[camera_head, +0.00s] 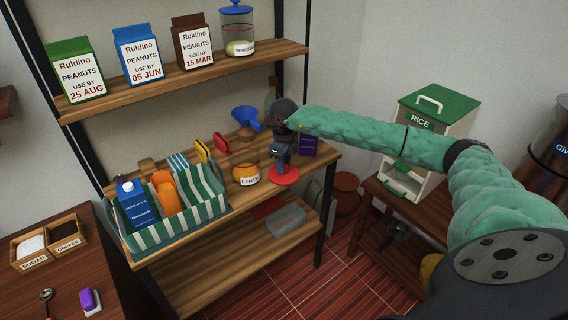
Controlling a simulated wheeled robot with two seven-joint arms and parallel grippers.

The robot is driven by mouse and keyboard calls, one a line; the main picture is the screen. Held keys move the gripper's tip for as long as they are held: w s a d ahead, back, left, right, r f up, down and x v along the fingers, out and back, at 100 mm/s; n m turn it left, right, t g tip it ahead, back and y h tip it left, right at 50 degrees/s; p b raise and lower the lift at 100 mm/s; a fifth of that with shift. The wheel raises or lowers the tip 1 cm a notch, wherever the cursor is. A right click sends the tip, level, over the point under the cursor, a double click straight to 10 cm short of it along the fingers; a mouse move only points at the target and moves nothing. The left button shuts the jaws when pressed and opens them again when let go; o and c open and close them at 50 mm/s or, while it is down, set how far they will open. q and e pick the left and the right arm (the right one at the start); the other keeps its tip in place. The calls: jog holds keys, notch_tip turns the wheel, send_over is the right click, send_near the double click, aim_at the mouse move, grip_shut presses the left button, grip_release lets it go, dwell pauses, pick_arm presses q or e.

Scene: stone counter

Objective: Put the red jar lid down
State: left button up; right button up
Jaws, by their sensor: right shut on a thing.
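The red jar lid (285,176) is a flat red disc at the right end of the middle wooden shelf (236,203). My right gripper (281,167) points down from above and is shut on the lid. I cannot tell whether the lid touches the shelf or hangs just above it. An open-looking jar labelled for lentils (246,174) stands just left of the lid. My left gripper is not in view.
A striped basket (170,231) with a blue carton fills the left of that shelf. A blue funnel (246,117) and a purple box (308,145) stand near my right gripper. Peanut cartons (138,54) line the upper shelf. A rice dispenser (431,125) stands at right.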

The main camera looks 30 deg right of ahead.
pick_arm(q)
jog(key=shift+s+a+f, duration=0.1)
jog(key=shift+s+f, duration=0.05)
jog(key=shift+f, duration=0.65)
pick_arm(e)
jog(key=shift+f, duration=0.4)
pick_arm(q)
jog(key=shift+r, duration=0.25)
pick_arm(e)
jog(key=shift+f, duration=0.1)
jog(key=o, duration=0.9)
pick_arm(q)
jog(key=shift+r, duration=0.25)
pick_arm(e)
jog(key=shift+o, duration=0.4)
